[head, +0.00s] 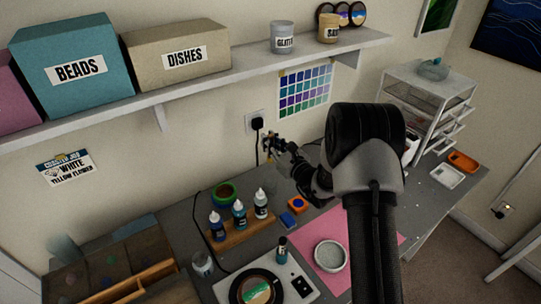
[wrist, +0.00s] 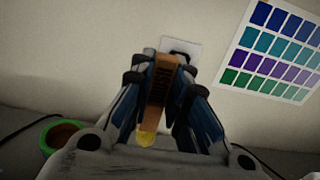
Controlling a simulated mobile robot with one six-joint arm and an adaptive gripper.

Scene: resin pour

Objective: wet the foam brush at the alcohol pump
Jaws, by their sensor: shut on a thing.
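My gripper (head: 268,147) is near the back wall, below the outlet. In the wrist view its fingers (wrist: 172,90) are shut on a flat brown piece with dark marks (wrist: 160,92) and a yellow end (wrist: 146,137), which looks like the foam brush. The brush is held above the bench, with the yellow end at the lower side of the picture. In the head view the brush is too small to make out clearly. I cannot pick out the alcohol pump with certainty in either view; my arm hides part of the bench.
Several dropper bottles stand on a wooden holder (head: 244,236). A green-rimmed round container (head: 232,187) is behind them. A pink mat (head: 386,238) bears a round pale dish (head: 331,256). A shelf (head: 240,76) overhangs the bench. A white drawer unit (head: 407,84) stands right.

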